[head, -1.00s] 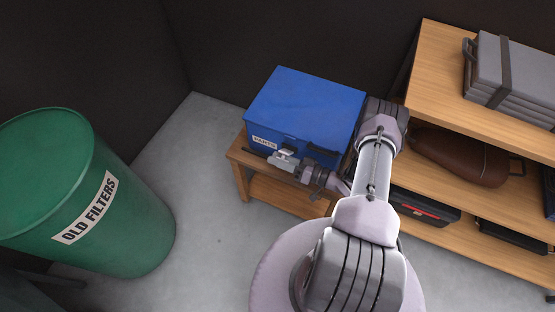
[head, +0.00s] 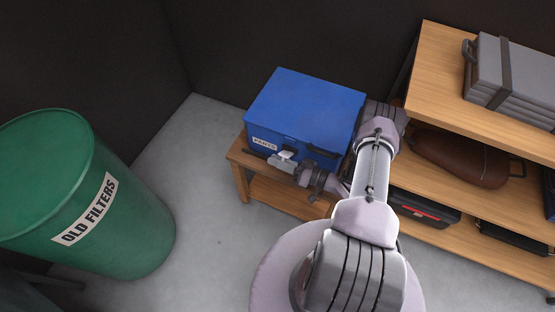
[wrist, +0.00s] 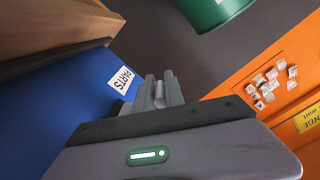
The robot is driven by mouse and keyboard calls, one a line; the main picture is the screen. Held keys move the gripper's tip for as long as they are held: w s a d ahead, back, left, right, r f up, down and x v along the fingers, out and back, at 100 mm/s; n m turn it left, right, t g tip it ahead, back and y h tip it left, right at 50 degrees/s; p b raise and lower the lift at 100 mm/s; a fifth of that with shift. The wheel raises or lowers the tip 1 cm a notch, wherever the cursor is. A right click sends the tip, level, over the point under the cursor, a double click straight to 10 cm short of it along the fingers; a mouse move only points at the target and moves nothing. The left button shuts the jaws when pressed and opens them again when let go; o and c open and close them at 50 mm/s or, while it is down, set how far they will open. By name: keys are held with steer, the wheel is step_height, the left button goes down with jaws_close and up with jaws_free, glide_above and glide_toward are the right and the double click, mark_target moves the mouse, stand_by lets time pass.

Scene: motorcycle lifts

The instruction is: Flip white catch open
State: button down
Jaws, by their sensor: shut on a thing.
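A blue box (head: 306,108) labelled "PARTS" stands with its lid down on a low wooden bench. The white catch (head: 286,155) shows as a small pale piece at the front of the box, right of the label. My gripper (head: 281,160) is at the front face there, its fingers shut on the catch and hiding part of it. In the wrist view, the fingers of my gripper (wrist: 160,88) are close together in front of the blue box (wrist: 88,105), with a pale piece between them. The exact tilt of the catch is hard to tell.
A green drum (head: 90,195) marked "OLD FILTERS" stands at left. Wooden shelving (head: 440,85) with cases and a brown seat-like object is at right. The low bench (head: 240,160) carries the box. Grey floor between drum and bench is clear. An orange surface (wrist: 270,80) shows in the wrist view.

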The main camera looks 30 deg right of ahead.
steer(key=shift+f+n, duration=0.45)
steer(key=shift+n, duration=0.5)
steer(key=shift+f+n, duration=0.5)
steer(key=shift+n, duration=0.5)
steer(key=shift+f+n, duration=0.45)
steer(key=shift+n, duration=0.5)
steer(key=c, duration=1.4)
jaws_free()
steer(key=shift+c, duration=0.2)
steer(key=shift+d, duration=0.1)
steer(key=p+v, duration=0.2)
steer(key=v, duration=1.5)
steer(key=shift+s+p, duration=0.2)
steer(key=shift+p, duration=0.1)
steer(key=shift+d+f, duration=0.1)
